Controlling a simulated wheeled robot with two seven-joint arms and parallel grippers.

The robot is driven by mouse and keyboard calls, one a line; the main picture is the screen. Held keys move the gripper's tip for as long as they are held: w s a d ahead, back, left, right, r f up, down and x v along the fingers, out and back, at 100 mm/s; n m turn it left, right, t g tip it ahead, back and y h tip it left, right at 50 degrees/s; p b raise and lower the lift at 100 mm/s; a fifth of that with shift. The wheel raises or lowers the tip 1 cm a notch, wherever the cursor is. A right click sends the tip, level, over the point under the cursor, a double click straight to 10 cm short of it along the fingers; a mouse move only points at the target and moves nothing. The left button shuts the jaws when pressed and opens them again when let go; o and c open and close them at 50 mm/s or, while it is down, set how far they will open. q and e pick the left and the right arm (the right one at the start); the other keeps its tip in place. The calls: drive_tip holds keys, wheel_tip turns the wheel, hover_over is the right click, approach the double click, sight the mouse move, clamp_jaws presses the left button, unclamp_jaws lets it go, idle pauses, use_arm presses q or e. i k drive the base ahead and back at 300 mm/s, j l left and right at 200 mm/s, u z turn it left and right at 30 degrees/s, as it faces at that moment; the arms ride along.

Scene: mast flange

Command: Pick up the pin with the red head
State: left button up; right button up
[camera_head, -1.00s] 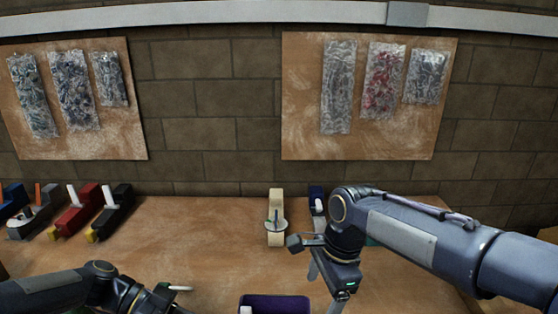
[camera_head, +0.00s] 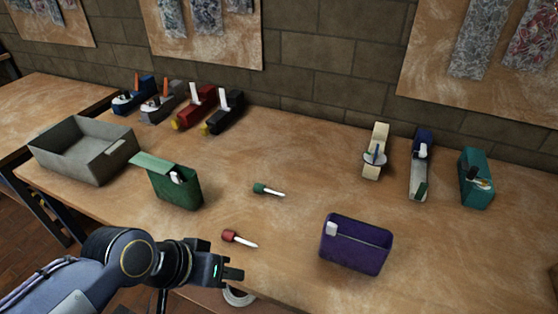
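The pin with the red head (camera_head: 240,239) lies on its side on the wooden table (camera_head: 300,165), near the front edge. Its red head is at the left and its pale tip points right. My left gripper (camera_head: 235,274) is just below and in front of the pin in the picture, apart from it. I see nothing held in it, but its finger gap is not clear from this angle. My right gripper is out of view.
A green-headed pin (camera_head: 268,190) lies behind the red one. A green box (camera_head: 174,185) and a grey tray (camera_head: 84,151) stand left, and a purple box (camera_head: 356,244) right. Several tool-like items line the back. A white ring (camera_head: 239,297) shows below the gripper.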

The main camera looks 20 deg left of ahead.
sight(228, 235)
drive_tip(key=j+u, duration=0.15)
drive_tip(key=u, duration=0.3)
drive_tip(key=k+j+u, duration=0.1)
drive_tip(key=u, duration=0.4)
drive_tip(key=i+j, duration=0.05)
drive_tip(key=j, duration=0.05)
